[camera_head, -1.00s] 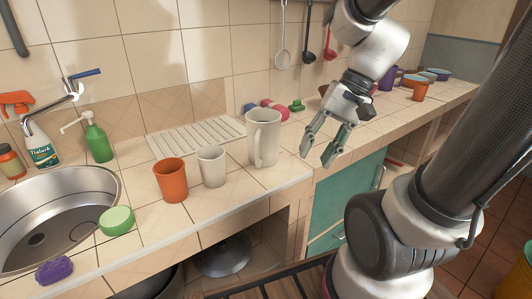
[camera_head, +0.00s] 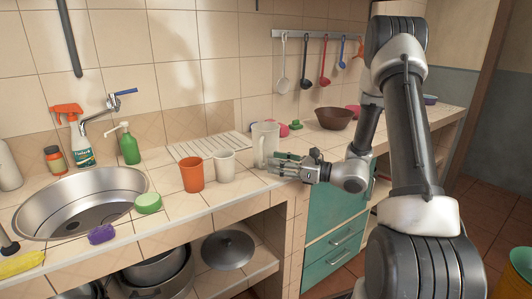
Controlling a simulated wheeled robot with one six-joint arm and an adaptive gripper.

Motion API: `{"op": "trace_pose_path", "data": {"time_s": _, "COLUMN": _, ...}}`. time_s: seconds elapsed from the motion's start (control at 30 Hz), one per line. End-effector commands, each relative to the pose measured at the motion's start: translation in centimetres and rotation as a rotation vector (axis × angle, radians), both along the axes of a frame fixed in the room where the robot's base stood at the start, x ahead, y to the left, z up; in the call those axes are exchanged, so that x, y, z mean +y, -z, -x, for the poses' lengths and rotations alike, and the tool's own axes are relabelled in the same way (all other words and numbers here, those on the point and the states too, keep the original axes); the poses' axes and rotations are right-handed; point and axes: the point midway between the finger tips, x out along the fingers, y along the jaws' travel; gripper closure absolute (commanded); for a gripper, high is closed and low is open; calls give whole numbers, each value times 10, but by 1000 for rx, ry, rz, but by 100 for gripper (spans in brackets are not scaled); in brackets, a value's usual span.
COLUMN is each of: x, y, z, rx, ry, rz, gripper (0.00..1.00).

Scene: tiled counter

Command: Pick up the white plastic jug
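The white plastic jug (camera_head: 265,138) stands upright on the tiled counter, right of the white cup. Its handle shows on its left side. My gripper (camera_head: 272,164) is low over the counter, pointing left, with its fingertips at the jug's lower right. The two fingers look spread apart, one above the other in the picture. They cover part of the jug's lower body. I cannot tell whether they touch the jug or are only in front of it.
An orange cup (camera_head: 192,175) and a white cup (camera_head: 224,166) stand just left of the jug. A ribbed drainboard (camera_head: 205,147) lies behind them. A brown bowl (camera_head: 334,118) is behind my gripper. The sink (camera_head: 70,205) is at the left.

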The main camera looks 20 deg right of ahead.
Motion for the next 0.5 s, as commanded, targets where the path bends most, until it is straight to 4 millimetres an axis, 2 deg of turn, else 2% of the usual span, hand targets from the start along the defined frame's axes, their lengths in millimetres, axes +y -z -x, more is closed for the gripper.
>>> {"op": "trace_pose_path", "data": {"time_s": 0.33, "x": 42, "y": 0, "z": -30, "rx": -1, "ry": -6, "rz": 3, "gripper": 63}}
{"op": "trace_pose_path", "data": {"time_s": 0.5, "x": 51, "y": -1, "z": -38, "rx": -2, "ry": -4, "rz": 3, "gripper": 63}}
